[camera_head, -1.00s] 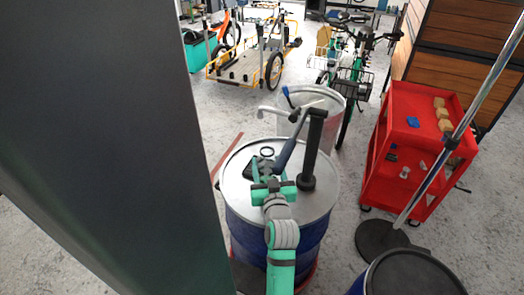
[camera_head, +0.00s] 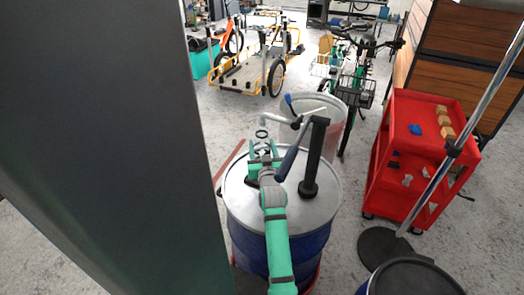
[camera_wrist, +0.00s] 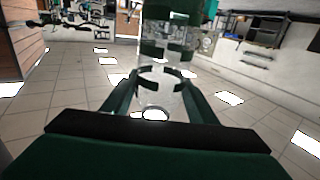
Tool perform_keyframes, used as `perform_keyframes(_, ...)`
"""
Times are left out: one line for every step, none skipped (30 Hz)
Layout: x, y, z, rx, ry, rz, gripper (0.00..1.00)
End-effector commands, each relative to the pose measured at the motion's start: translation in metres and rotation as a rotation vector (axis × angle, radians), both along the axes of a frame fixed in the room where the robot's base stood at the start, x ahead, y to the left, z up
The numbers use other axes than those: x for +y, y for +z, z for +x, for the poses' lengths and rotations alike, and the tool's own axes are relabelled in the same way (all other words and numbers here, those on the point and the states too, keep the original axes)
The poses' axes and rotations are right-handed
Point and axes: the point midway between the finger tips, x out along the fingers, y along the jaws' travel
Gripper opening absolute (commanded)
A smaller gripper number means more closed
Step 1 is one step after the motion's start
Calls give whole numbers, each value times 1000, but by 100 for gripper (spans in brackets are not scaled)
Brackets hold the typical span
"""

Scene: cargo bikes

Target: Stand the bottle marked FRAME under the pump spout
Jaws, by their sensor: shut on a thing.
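My gripper (camera_head: 263,152) is shut on a clear bottle, whose dark ring-shaped mouth (camera_head: 262,133) shows just beyond the fingers. In the wrist view the clear bottle (camera_wrist: 162,98) stands between my green fingers, with dark bands around it. I cannot read any marking on it, so FRAME is not confirmed. The pump has a black post (camera_head: 315,150) on the blue drum's grey lid (camera_head: 322,208) and a pale spout (camera_head: 275,118) reaching left. The bottle's mouth appears close to the spout's end; their exact height and gap cannot be told.
A grey-blue lever (camera_head: 287,163) slants beside the post, right of my gripper. A pale drum (camera_head: 325,108) stands behind. A red cart (camera_head: 425,130) and a chrome pole (camera_head: 475,110) are at right. A dark panel (camera_head: 100,130) blocks the left.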

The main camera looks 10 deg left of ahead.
Motion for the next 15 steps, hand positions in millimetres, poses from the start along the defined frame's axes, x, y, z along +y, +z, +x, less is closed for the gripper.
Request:
perform_keyframes(-2,-8,0,1,-2,1,22)
perform_keyframes(-3,-12,0,2,-3,0,22)
perform_keyframes(-3,-16,0,3,-3,1,22)
perform_keyframes(-3,-18,0,1,-3,2,22)
perform_keyframes(-3,-19,0,0,-3,2,22)
perform_keyframes(-3,-19,0,-2,-3,2,22)
perform_keyframes(-3,-19,0,-2,-3,2,22)
perform_keyframes(-3,-19,0,-2,-3,2,22)
perform_keyframes(-3,-19,0,-2,-3,2,22)
perform_keyframes(-3,-19,0,-2,-3,2,22)
perform_keyframes(-3,-19,0,-2,-3,2,22)
perform_keyframes(-3,-19,0,-2,-3,2,22)
perform_keyframes(-3,-20,0,-1,-3,1,22)
perform_keyframes(-3,-21,0,-1,-3,1,22)
perform_keyframes(-2,-22,0,-1,-2,1,22)
